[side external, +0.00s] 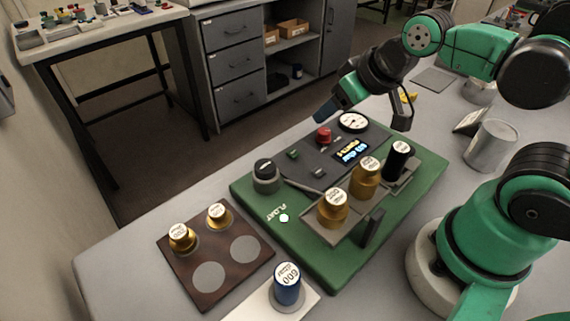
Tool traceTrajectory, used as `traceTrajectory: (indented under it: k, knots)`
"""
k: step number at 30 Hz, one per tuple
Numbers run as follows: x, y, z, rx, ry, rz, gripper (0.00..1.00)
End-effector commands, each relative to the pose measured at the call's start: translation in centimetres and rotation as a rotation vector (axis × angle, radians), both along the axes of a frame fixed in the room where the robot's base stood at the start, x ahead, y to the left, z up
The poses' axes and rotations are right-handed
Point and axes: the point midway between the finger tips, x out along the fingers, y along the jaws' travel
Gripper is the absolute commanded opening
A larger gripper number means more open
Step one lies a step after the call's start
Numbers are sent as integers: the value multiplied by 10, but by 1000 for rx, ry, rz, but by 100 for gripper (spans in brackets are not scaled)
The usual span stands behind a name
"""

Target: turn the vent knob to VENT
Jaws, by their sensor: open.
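A green base board (317,262) carries a dark control panel (300,176). A black-topped round knob (265,172) on a grey collar sits at the panel's left corner. A red knob (323,135) stands near the panel's far edge. Which one is the vent knob I cannot tell; no VENT lettering is readable. A round white gauge (354,121) and a lit display (351,151) are on the panel. My gripper (360,123) is open and empty, above the panel's far side by the gauge and red knob, apart from the black knob.
Two gold weights (333,207) and a black one (398,161) stand on a raised rack on the board. Two smaller gold weights (181,239) sit on a brown tray (211,301). A blue weight (287,285) stands on a white pad in front. A metal cup (490,145) is right.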

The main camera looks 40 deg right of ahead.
Motion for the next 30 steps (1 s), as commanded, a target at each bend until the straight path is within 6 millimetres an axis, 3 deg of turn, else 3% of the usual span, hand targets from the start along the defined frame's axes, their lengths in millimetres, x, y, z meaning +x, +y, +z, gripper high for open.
traceTrajectory:
  k: [12,14,17,23,30]
  knots:
    - [0,0,0,0,0,0,53]
    - [0,0,0,-1,1,1,67]
    - [2,-2,1,-22,21,25,68]
    - [19,-14,-1,-166,189,241,68]
    - [44,-38,-22,-292,446,658,68]
